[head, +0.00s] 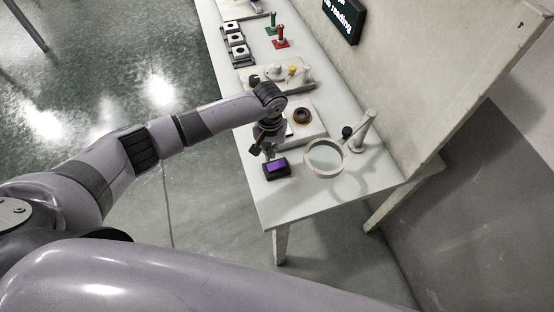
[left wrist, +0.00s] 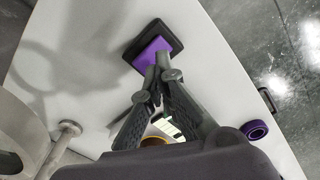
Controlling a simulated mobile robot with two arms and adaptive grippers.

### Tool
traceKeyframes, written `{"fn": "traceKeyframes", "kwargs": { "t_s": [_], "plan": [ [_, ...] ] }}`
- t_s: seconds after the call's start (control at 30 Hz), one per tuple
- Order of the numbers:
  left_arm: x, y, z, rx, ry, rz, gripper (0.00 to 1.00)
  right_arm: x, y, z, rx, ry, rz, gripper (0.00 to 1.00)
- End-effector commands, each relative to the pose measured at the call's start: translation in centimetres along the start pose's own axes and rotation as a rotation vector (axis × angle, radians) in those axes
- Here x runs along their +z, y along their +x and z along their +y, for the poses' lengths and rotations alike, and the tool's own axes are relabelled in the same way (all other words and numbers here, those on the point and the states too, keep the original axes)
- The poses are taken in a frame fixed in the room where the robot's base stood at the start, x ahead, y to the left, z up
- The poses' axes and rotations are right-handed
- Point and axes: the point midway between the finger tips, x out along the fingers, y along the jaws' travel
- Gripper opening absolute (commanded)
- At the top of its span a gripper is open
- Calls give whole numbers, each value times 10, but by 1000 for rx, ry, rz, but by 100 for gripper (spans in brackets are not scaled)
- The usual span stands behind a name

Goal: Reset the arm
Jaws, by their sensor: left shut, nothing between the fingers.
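My left arm reaches in from the left in the head view, and its gripper (head: 268,152) hangs low over the near end of the white table (head: 300,207). The gripper is shut and empty; its fingertips meet in the left wrist view (left wrist: 151,80). Just beyond the tips there lies a dark square holder with a purple top (left wrist: 152,50). This purple-topped holder also shows in the head view (head: 277,167), right below the gripper. I cannot tell whether the fingertips touch it. My right gripper is not in view.
A magnifier (head: 325,158) on a pale stand (head: 364,127) stands right of the gripper. A brown ring (head: 302,115) lies behind it. Farther back are a red stand (head: 281,40), a green stand (head: 272,26) and black-and-white blocks (head: 236,38). A wall borders the table's right side.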

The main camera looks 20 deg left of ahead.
Motion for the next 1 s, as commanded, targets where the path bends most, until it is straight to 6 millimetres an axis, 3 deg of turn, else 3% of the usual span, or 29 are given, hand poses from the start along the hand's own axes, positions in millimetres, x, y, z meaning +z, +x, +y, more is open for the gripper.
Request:
{"fn": "traceKeyframes", "kwargs": {
  "t_s": [0.1,0.67,0.77,1.0],
  "plan": [
    [0,-7,0,0,0,-1,0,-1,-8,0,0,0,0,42],
    [3,-5,3,4,8,-2,0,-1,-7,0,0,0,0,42],
    [18,0,17,33,53,-5,0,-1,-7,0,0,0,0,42],
    [95,2,80,198,263,43,0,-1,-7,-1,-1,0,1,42]
  ]
}}
